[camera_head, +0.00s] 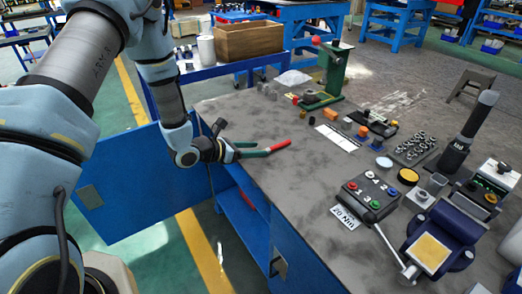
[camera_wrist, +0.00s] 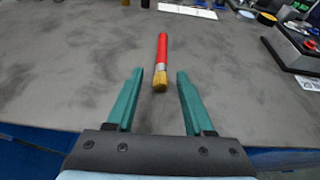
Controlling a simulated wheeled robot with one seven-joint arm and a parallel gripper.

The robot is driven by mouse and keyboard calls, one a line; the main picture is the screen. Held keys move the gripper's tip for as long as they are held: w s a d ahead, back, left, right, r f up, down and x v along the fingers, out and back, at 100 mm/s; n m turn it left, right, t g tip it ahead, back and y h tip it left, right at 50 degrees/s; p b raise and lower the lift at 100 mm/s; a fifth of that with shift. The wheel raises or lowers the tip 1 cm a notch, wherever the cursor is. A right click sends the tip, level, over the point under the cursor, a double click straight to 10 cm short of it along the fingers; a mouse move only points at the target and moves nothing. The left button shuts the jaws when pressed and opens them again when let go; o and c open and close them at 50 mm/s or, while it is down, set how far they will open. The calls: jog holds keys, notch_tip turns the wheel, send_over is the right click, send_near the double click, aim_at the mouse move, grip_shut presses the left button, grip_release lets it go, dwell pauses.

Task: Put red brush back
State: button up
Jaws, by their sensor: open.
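The red brush (camera_wrist: 162,50) lies on the grey tabletop, with its red handle pointing away from me and its tan bristles (camera_wrist: 160,84) towards me. My gripper (camera_wrist: 160,74) is open, with its two green fingers on either side of the bristle end and nothing held between them. I cannot tell from the wrist view how far the fingertips are above the table. In the head view the red handle (camera_head: 281,145) shows just past my gripper (camera_head: 264,149), near the table's left edge. The bristles are hard to make out there.
A black box with coloured buttons (camera_head: 370,195) stands to the right, with a white "20 Nm" label in front. A green press stand (camera_head: 333,72), a white strip (camera_head: 337,138) and a tray of metal parts (camera_head: 413,148) lie farther back. The tabletop around the brush is clear.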

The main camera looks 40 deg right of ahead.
jog(key=s+a+r+m+y, duration=0.1)
jog(key=a+r+m+y, duration=0.2)
jog(key=a, duration=0.8)
jog(key=s+a+r+m+g+y+b, duration=0.1)
jog(key=a+r+m+y, duration=0.3)
jog(key=a+m, duration=0.3)
jog(key=s+a+r+m+y, duration=0.2)
jog(key=a+r+m+y, duration=0.1)
jog(key=a, duration=1.3)
jog(key=shift+a+r+m, duration=0.35)
jog(key=shift+r+m, duration=0.5)
jog(key=shift+m, duration=0.05)
jog(key=w+a+r+m+t+y, duration=0.1)
jog(key=a, duration=0.2)
jog(key=w+a+r+m+t+y, duration=0.1)
jog(key=a, duration=0.1)
jog(key=w+a+r+m+t+y, duration=0.1)
jog(key=a, duration=0.2)
jog(key=shift+a+r+m, duration=0.3)
jog(key=shift+m, duration=0.1)
jog(key=shift+c, duration=0.4)
jog(key=shift+w+a+r, duration=0.15)
jog(key=shift+a, duration=0.1)
jog(key=c, duration=0.3)
jog(key=shift+w, duration=0.1)
